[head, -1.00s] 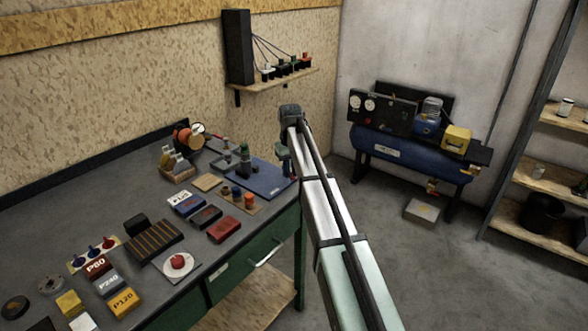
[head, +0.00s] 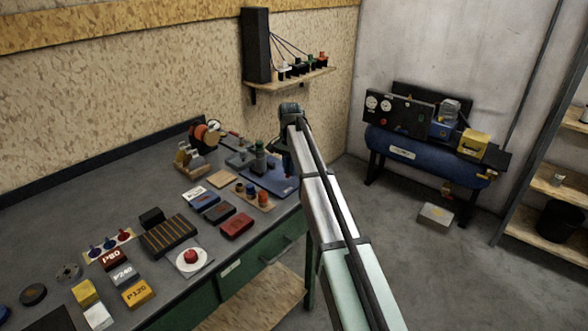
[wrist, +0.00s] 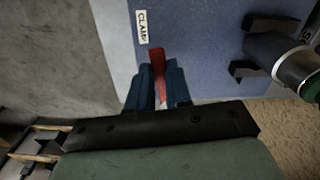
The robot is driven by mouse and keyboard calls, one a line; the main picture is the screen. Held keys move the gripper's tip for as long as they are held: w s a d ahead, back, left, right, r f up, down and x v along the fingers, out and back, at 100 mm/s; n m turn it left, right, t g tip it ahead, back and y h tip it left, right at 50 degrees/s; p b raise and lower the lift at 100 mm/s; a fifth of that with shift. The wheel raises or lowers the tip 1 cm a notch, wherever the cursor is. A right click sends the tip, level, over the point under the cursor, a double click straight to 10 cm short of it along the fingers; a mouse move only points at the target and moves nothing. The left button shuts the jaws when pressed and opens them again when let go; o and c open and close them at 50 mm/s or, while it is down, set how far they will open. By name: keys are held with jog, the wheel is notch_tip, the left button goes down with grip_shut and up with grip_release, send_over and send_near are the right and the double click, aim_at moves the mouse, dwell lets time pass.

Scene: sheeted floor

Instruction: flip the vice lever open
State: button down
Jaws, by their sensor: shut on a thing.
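My gripper shows in the wrist view (wrist: 158,88) with two blue fingers close together. They are shut on a narrow red lever (wrist: 158,64), which sticks out beyond the fingertips. The lever lies over a blue plate (wrist: 205,50) with a white CLAMP label (wrist: 142,27) beside it. What the lever joins to is hidden behind the fingers. In the head view the blue plate (head: 283,185) is at the right end of the bench, and my arm's end covers the lever there.
In the wrist view a dark bracketed fixture with a green-ended cylinder (wrist: 275,58) stands right of my fingers. On the bench (head: 75,220) are several sanding blocks, a red button (head: 190,256) and small colored pots.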

jog(key=shift+w+a+m, duration=0.35)
jog(key=shift+m, duration=0.55)
jog(key=c, duration=1)
grip_release()
jog(key=shift+c, duration=0.2)
notch_tip(320, 180, up, 14)
jog(key=shift+f, duration=0.1)
